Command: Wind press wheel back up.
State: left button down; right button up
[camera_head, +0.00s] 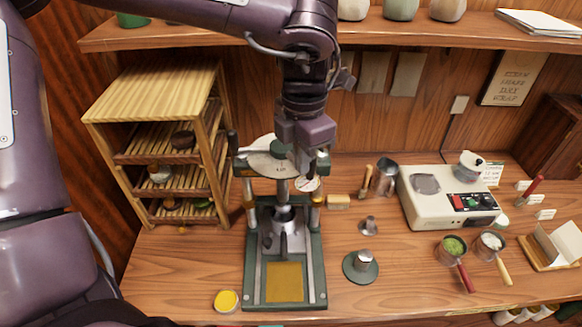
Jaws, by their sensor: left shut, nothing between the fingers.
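The green press (312,270) stands on the bench at the middle, with brass-collared posts and a brass-coloured plate on its base. Its press wheel (256,163) is a pale disc with a green hub at the top, and a dark upright handle (232,141) shows at its left edge. My left gripper (304,168) points down over the right side of the press top, right of the hub. It is shut and empty, and its fingertips are partly hidden. I cannot tell whether it touches the wheel. A metal cup (284,216) sits under the press spindle. My right gripper is not in view.
A slatted wooden rack (150,95) stands close on the left. A shelf (420,30) with jars runs above. A cream scale-like device (425,210), metal pots (452,245) and a round green stand (360,267) are on the right. A yellow tin (227,300) lies front left.

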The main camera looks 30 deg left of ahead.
pick_arm(q)
jog(key=shift+w+d+r+p, duration=0.1)
jog(key=shift+w+d+p, duration=0.15)
jog(key=shift+w+p, duration=0.25)
jog(key=shift+w+d+r+p, duration=0.1)
jog(key=shift+w+d+p, duration=0.1)
jog(key=shift+w+p, duration=0.3)
jog(key=shift+w+d+f+p, duration=0.1)
jog(key=shift+w+d+p, duration=0.1)
jog(key=shift+w+p, duration=0.25)
jog(key=shift+w+f, duration=0.1)
jog(key=shift+d, duration=0.1)
jog(key=shift+w, duration=0.1)
jog(key=shift+w+d+p, duration=0.15)
jog(key=shift+w+p, duration=1.25)
jog(key=shift+p, duration=0.25)
jog(key=shift+w, duration=0.2)
